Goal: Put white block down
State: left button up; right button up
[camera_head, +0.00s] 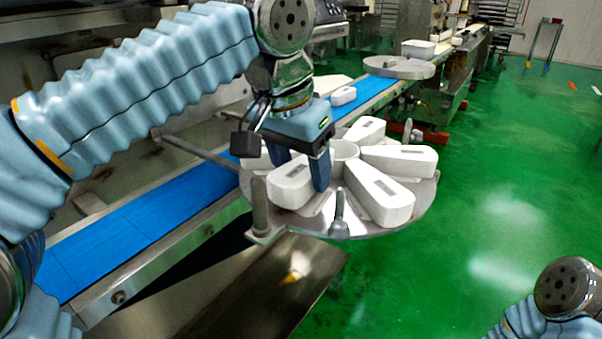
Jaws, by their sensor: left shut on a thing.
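My left gripper (302,172) points down over the round metal plate (418,212), with its dark blue fingers shut on a white block (290,186). That block is at the front left of the plate, at about the height of the others; I cannot tell whether it touches the plate. More white blocks, one at the front right (382,192), one at the right (400,159) and one at the back (365,131), lie fanned around a white round centre piece (345,150). My right gripper is out of view.
A blue conveyor belt (150,218) runs diagonally behind the plate, with another white block (343,96) on it. Metal posts (259,205) stand at the plate's front edge. A second round plate (399,67) is farther back. Green floor at the right is open.

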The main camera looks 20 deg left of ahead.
pick_arm(q)
jog(key=shift+f, duration=0.25)
jog(key=shift+f+b, duration=0.35)
jog(key=shift+f, duration=0.15)
jog(key=o, duration=1.3)
jog(key=p+v, duration=0.4)
jog(key=v, duration=0.9)
jog(key=shift+w+r+p, duration=0.15)
jog(key=shift+w+p, duration=0.05)
jog(key=shift+p, duration=0.2)
